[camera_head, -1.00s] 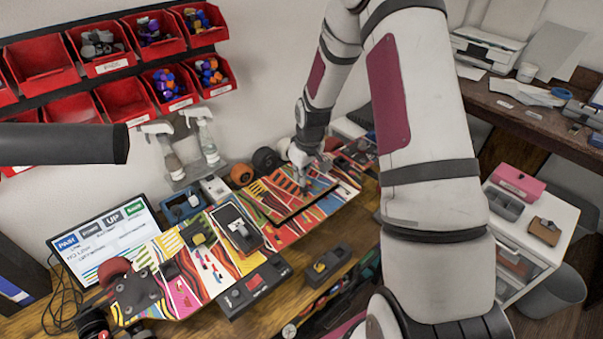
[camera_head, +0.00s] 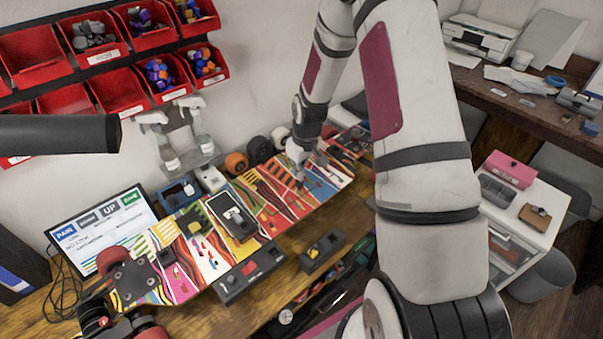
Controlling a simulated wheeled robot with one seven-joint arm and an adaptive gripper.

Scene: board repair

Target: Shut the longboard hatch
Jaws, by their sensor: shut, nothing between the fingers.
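The longboard (camera_head: 209,249) lies across the wooden bench, with a colourful striped deck. Its hatch (camera_head: 276,174) is a panel in the right half of the deck, in the same bright stripes. The hatch looks level with the deck, with no clear gap or raised edge visible at this size. My gripper (camera_head: 300,182) is shut and empty, pointing down at the hatch area. Its tips look to be on or just above the surface; I cannot tell which. The gripper and arm hide part of the deck behind them.
A black phone-like device (camera_head: 234,217) lies on the deck left of the hatch. Dark modules (camera_head: 251,273) and (camera_head: 322,251) another module sit along the front. Spray bottles (camera_head: 199,136) and wheels (camera_head: 236,163) stand behind. Red bins (camera_head: 119,91) hang on the wall.

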